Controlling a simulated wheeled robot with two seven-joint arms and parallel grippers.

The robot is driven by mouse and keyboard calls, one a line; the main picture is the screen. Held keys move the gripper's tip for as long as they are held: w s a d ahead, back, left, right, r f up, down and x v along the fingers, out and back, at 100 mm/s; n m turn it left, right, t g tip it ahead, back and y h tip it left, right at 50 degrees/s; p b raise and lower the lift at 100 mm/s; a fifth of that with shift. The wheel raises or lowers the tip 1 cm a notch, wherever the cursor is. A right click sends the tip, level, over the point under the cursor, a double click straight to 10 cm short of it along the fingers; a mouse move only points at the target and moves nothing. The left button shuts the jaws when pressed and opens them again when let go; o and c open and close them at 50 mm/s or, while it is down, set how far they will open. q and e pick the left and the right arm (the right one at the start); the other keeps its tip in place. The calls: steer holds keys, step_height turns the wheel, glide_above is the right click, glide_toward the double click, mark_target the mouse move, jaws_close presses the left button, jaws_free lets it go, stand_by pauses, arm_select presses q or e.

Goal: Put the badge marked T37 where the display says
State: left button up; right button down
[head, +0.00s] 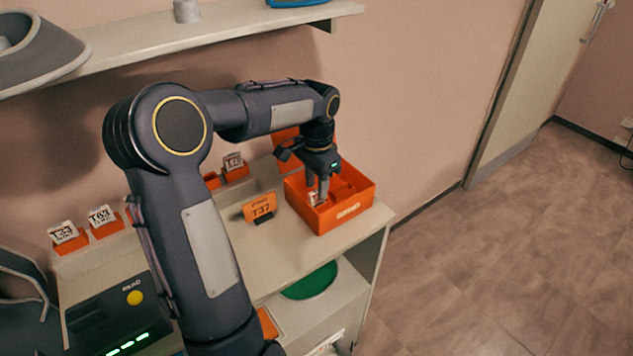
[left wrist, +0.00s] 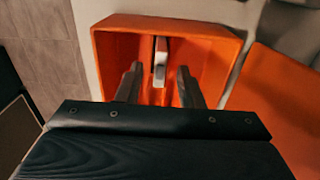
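My left gripper (head: 318,192) reaches down into an open orange box (head: 350,213) at the right end of the counter. In the left wrist view its two fingers (left wrist: 158,85) are apart. A pale badge (left wrist: 160,62) stands nearly edge-on in the box between and beyond the fingertips, with no visible contact. It shows in the head view as a small white card (head: 314,199) beside the fingers; its marking is not readable. A small orange display (head: 260,208) reads "FIND T37". My right gripper is not in view.
Badges in orange holders stand along the counter's back: T33 (head: 63,233), one like T63 (head: 102,217), and another (head: 234,162). A black reader (head: 118,318) with green lights and a yellow button is front left. A shelf (head: 210,30) hangs above. A green disc (head: 310,282) lies below the counter.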

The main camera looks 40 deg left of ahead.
arm_select(q)
step_height(320, 180, up, 8)
steer(key=s+d+f+n+t+h, duration=0.2)
steer(key=s+d+f, duration=0.1)
steer(key=s+d, duration=0.5)
steer(key=s+d+f+n+t+h, duration=0.1)
steer(key=s+d+f+n+t, duration=0.1)
steer(key=s+d, duration=0.6)
steer(key=s+n+t, duration=0.1)
steer(key=s, duration=0.4)
steer(key=shift+d+f+t+h, duration=0.3)
steer(key=shift+d+f+h, duration=0.1)
